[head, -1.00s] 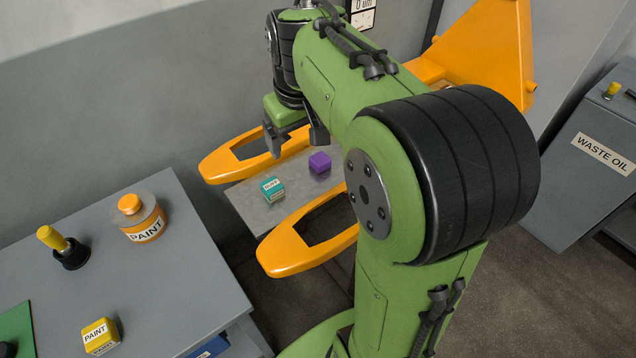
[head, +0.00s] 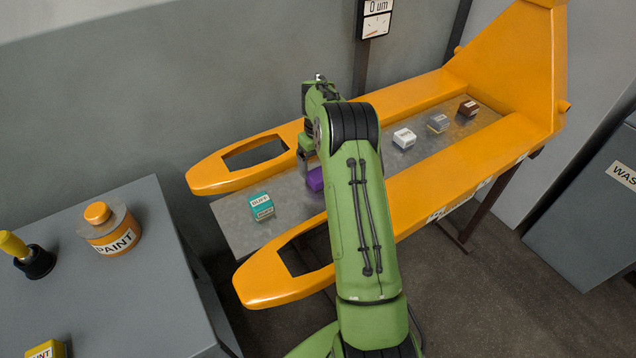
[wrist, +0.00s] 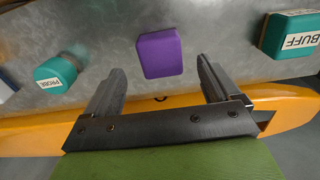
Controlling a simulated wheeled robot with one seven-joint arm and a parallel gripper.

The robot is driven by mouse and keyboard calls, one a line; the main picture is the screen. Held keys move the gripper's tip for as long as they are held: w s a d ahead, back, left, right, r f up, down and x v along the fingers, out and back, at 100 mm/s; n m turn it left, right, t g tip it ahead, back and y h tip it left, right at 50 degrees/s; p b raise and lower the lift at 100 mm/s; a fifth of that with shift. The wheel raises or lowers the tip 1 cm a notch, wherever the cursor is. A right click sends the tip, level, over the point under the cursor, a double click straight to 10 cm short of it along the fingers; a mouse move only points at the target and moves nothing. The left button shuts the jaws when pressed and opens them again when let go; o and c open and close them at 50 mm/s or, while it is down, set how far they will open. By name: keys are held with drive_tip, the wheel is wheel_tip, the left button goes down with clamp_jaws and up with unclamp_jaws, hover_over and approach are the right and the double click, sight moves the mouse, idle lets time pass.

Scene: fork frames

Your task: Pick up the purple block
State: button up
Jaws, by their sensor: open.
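The purple block (head: 316,181) lies on the grey metal plate between the orange fork arms, partly hidden by my arm in the head view. In the wrist view the purple block (wrist: 160,54) lies whole and plain, centred just beyond my fingertips. My gripper (wrist: 161,72) is open and empty, with one finger toward each side of the block. In the head view my gripper (head: 308,158) hangs next to the block, its fingers mostly hidden. I cannot tell its exact height above the plate.
A teal block labelled BUFF (wrist: 290,36) and a teal PROBE piece (wrist: 56,74) flank the purple block. The orange frame (head: 225,170) borders the plate. White (head: 404,138), grey (head: 438,123) and brown (head: 467,108) blocks stand farther right. A grey table (head: 130,290) is at left.

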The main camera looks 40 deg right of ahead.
sight(318, 174)
wheel_tip(318, 174, down, 6)
drive_tip(key=shift+r+b, duration=0.25)
drive_tip(key=shift+b, duration=0.6)
drive_tip(key=shift+r, duration=0.15)
drive_tip(key=shift+c, duration=0.4)
drive_tip(key=c, duration=1)
wheel_tip(318, 174, up, 10)
drive_tip(key=p, duration=0.3)
drive_tip(key=o, duration=0.6)
drive_tip(key=shift+c, duration=0.2)
drive_tip(key=c, duration=0.7)
